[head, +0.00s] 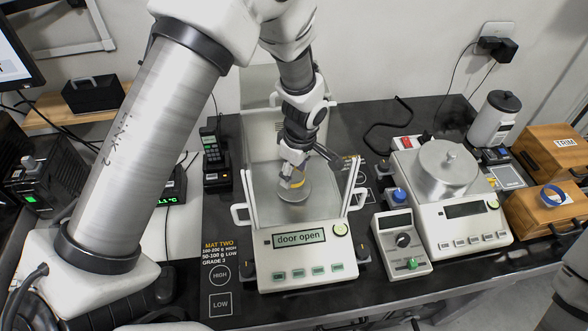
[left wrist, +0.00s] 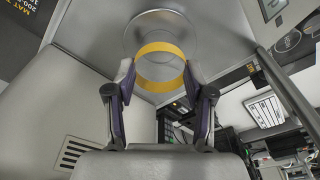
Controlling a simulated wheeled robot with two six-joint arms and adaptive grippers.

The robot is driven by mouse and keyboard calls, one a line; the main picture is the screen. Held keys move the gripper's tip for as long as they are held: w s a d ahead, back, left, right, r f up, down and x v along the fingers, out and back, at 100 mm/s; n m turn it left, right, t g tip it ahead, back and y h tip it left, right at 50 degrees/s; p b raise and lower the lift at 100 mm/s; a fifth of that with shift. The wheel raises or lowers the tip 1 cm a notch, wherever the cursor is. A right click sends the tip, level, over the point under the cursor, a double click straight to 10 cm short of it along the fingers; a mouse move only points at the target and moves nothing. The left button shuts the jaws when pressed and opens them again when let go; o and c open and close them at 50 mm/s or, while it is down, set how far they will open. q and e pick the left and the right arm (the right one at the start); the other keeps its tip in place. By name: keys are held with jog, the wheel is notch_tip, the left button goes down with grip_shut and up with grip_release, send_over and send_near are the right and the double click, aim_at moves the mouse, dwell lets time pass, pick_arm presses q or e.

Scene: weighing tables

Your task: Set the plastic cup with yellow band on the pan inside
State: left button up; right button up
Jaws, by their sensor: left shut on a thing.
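The clear plastic cup with yellow band (head: 297,183) is in my left gripper (head: 291,177), inside the weighing chamber of the balance (head: 252,258). The round metal pan (head: 294,197) lies directly under the cup. In the left wrist view, the cup's yellow band (left wrist: 160,47) shows between the two fingers (left wrist: 160,80), with the pan (left wrist: 145,24) beyond it. I cannot tell whether the cup's base touches the pan. The balance display reads "door open". My right gripper is not in view.
Clear chamber walls and side handles (head: 240,213) stand close around my left wrist. To the right are a small control box (head: 401,258) and a second balance (head: 466,233) with a metal lidded vessel (head: 445,175). A blue ring (head: 554,195) lies on a wooden box further right.

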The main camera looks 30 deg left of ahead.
pick_arm(q)
jog(key=shift+w+f, duration=0.1)
jog(key=shift+f, duration=0.2)
jog(key=o, duration=0.7)
jog(key=shift+o, duration=1.1)
jog(key=shift+r, duration=0.7)
notch_tip(320, 180, up, 11)
jog(key=d+b, duration=0.1)
jog(key=shift+d, duration=0.2)
